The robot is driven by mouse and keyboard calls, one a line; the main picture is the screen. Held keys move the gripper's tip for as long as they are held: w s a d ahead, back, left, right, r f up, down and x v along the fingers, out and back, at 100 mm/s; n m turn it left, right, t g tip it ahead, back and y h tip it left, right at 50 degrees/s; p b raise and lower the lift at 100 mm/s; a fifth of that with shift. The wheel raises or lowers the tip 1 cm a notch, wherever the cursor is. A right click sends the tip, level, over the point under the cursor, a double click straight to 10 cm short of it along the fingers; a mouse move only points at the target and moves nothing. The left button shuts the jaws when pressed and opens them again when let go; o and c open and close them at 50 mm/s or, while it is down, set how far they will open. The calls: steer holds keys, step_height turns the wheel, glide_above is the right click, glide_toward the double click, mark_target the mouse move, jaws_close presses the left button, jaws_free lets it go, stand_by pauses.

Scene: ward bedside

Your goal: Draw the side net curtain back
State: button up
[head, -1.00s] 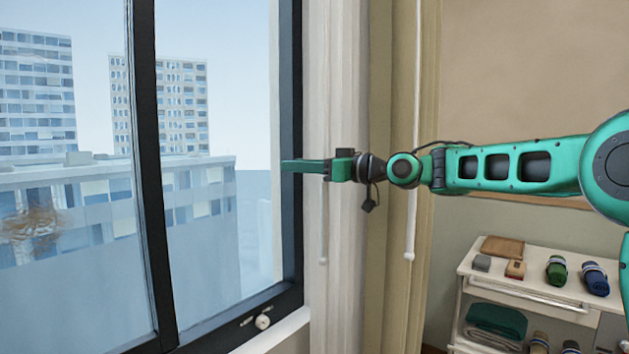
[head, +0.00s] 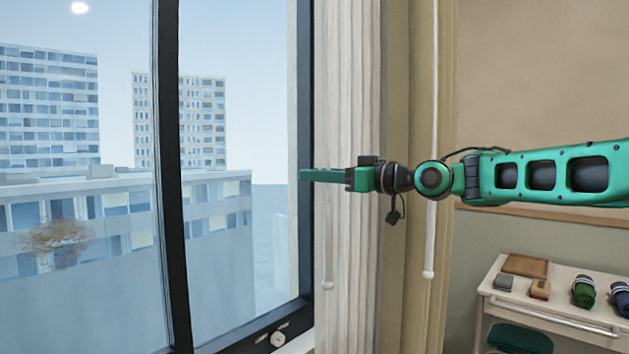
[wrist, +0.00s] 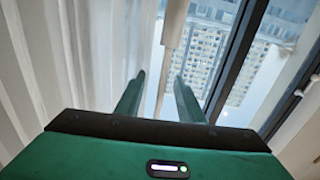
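The net curtain (head: 348,120) hangs as a narrow pleated white bundle at the right side of the window in the head view. In the wrist view its pale folds (wrist: 75,60) fill the left. A thin white wand with a knob at its lower end (head: 328,262) hangs in front of the net. My gripper (head: 318,175) reaches left across the net at the wand's height and hides part of the wand. In the wrist view, my two green fingers (wrist: 160,85) stand apart. A pale upright rod (wrist: 170,45) shows in the gap between them; whether it touches a finger cannot be told.
A beige drape (head: 398,270) with a second white wand (head: 432,235) hangs just right of the net, behind my arm. The dark window frame (head: 172,190) stands at left, with a round knob (head: 278,339) low down. A trolley (head: 550,313) with several items stands lower right.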

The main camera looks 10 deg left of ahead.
steer(key=v, duration=1)
stand_by(0.9)
steer(key=shift+d, duration=0.1)
